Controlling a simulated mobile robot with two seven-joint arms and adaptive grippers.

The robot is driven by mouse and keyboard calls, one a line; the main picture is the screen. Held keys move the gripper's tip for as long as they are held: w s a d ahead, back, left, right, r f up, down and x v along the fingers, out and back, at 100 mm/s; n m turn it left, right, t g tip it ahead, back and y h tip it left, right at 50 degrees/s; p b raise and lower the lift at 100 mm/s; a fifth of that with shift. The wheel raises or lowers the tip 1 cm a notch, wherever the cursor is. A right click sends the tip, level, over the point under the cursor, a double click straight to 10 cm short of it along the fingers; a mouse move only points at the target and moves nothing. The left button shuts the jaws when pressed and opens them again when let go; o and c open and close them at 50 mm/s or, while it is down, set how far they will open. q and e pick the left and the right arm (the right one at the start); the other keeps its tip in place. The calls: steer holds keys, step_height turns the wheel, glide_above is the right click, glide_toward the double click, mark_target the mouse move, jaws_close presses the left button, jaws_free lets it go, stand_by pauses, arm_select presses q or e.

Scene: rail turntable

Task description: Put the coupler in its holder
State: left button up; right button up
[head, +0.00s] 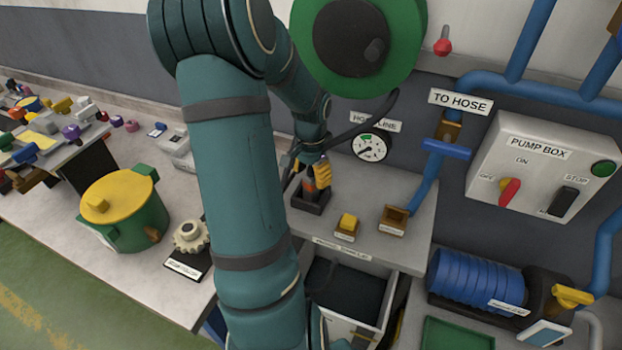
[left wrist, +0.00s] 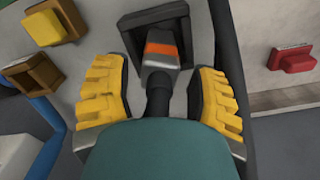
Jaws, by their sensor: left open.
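The coupler (left wrist: 160,52) is a grey block with an orange band and a black hose end. In the left wrist view it is within the outline of its dark square holder (left wrist: 133,22). In the head view the coupler (head: 310,187) looks upright in the holder (head: 307,207) on the bench, partly hidden by my gripper. How deep it sits I cannot tell. My left gripper (left wrist: 160,88) is open, with one yellow-padded finger on each side of the coupler and visible gaps between. It also shows in the head view (head: 312,174). My right gripper is out of view.
A yellow block in a small holder (head: 346,224) and an empty wooden holder (head: 393,219) stand to the right. A black hose (head: 360,127) hangs from the green reel (head: 408,50) behind. An open drawer (head: 346,293) is below. A gauge (head: 371,147) is on the wall.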

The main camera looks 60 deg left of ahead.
arm_select(q)
step_height(320, 180, up, 10)
steer(key=shift+f+p, duration=0.2)
steer(key=shift+p, duration=0.45)
steer(key=shift+d, duration=0.1)
